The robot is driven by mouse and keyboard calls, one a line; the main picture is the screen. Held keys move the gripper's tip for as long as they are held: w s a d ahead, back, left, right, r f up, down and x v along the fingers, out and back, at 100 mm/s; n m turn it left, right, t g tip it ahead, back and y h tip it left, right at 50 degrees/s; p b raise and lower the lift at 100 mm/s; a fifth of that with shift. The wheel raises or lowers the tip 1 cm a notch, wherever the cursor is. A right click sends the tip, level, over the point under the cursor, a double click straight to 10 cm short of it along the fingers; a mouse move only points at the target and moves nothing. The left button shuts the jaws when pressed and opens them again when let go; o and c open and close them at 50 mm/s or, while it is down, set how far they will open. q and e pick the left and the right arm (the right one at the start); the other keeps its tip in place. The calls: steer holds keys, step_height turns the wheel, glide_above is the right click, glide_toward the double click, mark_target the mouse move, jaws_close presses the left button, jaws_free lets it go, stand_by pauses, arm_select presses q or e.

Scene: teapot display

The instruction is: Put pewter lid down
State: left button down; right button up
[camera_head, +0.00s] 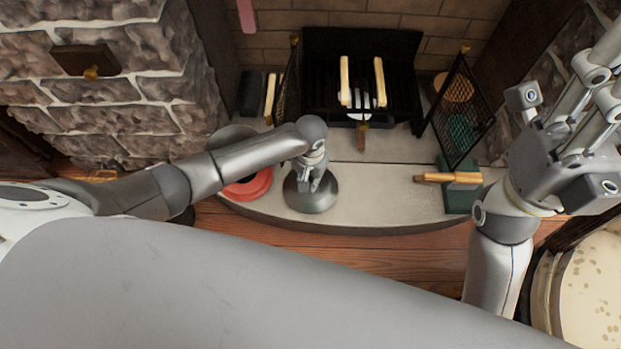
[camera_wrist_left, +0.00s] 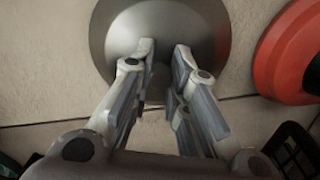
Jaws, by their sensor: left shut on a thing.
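The pewter lid (camera_head: 311,197) is a dark grey metal dome at the front of the pale stone hearth. My left gripper (camera_head: 318,184) is above its middle, shut on it. The left wrist view shows the lid (camera_wrist_left: 206,24) as a round grey disc, with the fingers of the left gripper (camera_wrist_left: 164,58) over its centre. The knob between the fingers is hidden. The lid looks level; whether it touches the stone I cannot tell. My right gripper (camera_head: 590,135) is raised at the right, far from the lid, and its fingers do not show clearly.
A red round lid (camera_head: 250,187) lies just left of the pewter lid, partly behind my left arm. A fireplace grate (camera_head: 390,115) with pale-handled tools stands behind. A green block (camera_head: 460,198) with a wooden handle is at the right. The hearth's middle (camera_head: 385,195) is clear.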

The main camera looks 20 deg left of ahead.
arm_select(q)
steer(key=shift+f, duration=0.1)
steer(key=c, duration=1.4)
jaws_free()
